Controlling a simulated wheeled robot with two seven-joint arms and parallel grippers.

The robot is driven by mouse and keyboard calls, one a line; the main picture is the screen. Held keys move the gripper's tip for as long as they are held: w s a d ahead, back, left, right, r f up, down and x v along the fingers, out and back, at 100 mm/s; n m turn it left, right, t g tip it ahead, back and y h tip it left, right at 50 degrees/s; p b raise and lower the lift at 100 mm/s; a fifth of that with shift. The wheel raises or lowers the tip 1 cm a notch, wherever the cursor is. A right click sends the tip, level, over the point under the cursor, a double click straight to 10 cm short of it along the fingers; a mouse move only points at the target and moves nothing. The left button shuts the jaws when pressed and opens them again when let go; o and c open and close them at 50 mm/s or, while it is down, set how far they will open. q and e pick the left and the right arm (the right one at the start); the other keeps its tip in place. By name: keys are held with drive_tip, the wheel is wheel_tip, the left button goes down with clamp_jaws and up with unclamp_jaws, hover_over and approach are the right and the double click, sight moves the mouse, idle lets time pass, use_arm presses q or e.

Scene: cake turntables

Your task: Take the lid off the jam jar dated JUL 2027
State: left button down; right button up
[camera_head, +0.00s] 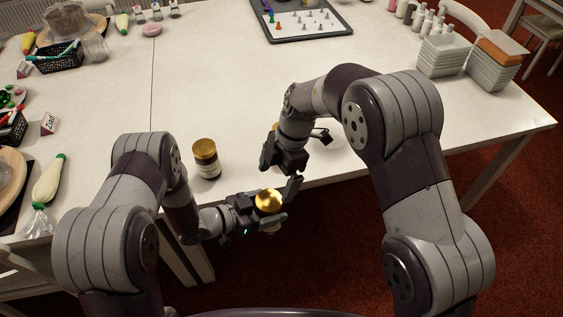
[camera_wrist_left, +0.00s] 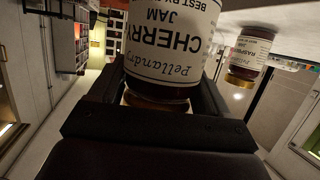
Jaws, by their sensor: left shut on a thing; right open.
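My left gripper (camera_head: 262,214) is shut on a jam jar with a gold lid (camera_head: 268,201), holding it off the table near the front edge. In the left wrist view the held jar (camera_wrist_left: 170,45) appears upside down; its label reads CHERRY JAM and BEST BY, with the date cut off. A second gold-lidded jar (camera_head: 207,160) stands on the table left of my grippers. In the left wrist view this jar (camera_wrist_left: 247,55) has a label that seems to start RASPB; its date is too small to read. My right gripper (camera_head: 282,176) is open, just above and beside the held jar's lid.
The white table (camera_head: 220,90) is clear in the middle. A grey tray with small pieces (camera_head: 307,37) lies at the back. Grey containers (camera_head: 443,52) stand at the right. A black basket (camera_head: 58,58), a small sign (camera_head: 49,122) and a piping bag (camera_head: 48,180) are at the left.

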sight(269, 199)
drive_tip(key=x, duration=0.6)
drive_tip(key=shift+f, duration=0.2)
drive_tip(key=c, duration=1.2)
drive_tip(key=o, duration=1.1)
drive_tip(key=shift+o, duration=0.2)
drive_tip(key=shift+r, duration=0.1)
